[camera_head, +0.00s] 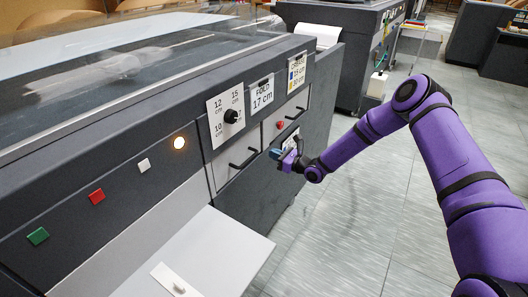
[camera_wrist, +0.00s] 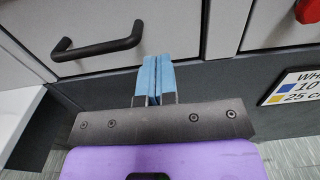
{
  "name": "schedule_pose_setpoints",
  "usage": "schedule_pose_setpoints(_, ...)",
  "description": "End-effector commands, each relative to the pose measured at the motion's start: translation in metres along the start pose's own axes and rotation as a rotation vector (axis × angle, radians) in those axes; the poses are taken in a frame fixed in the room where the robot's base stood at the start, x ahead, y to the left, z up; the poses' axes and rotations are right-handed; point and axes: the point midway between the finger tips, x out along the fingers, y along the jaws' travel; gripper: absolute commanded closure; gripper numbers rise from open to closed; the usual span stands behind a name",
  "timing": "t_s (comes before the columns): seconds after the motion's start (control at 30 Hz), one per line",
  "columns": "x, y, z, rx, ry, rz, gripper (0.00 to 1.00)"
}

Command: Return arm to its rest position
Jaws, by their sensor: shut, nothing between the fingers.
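My purple arm reaches in from the right in the head view. My gripper (camera_head: 277,154) is at the front of the dark grey machine (camera_head: 254,201), close to its lower drawer fronts. In the wrist view my gripper (camera_wrist: 153,80) has its two blue fingertips together with nothing between them. They point at the lower edge of the pale drawer front. A black handle (camera_wrist: 97,42) is to their left, apart from the fingers. I cannot tell whether the fingertips touch the machine.
A knob (camera_head: 231,116) and label plates are above the drawers. A red button (camera_wrist: 308,11) is right of my fingers, with a label plate (camera_wrist: 296,86) below it. A pale shelf (camera_head: 217,252) juts out at the front. Floor at right (camera_head: 345,235) is clear beneath my arm.

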Motion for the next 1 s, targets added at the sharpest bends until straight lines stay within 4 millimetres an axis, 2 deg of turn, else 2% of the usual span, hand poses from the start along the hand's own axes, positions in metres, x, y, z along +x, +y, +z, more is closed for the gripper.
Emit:
schedule_pose_setpoints(0.1,-0.023,-0.001,0.000,0.001,0.001,-0.002,1.00)
schedule_pose_setpoints(0.3,-0.049,0.000,0.000,0.001,0.001,-0.001,1.00)
schedule_pose_setpoints(0.6,-0.058,0.001,0.005,-0.014,0.001,0.012,1.00)
schedule_pose_setpoints(0.67,-0.058,0.003,0.015,-0.037,0.002,0.034,1.00)
schedule_pose_setpoints(0.77,-0.058,0.009,0.040,-0.105,0.008,0.099,1.00)
schedule_pose_setpoints(1.0,-0.068,0.037,0.117,-0.337,0.044,0.316,1.00)
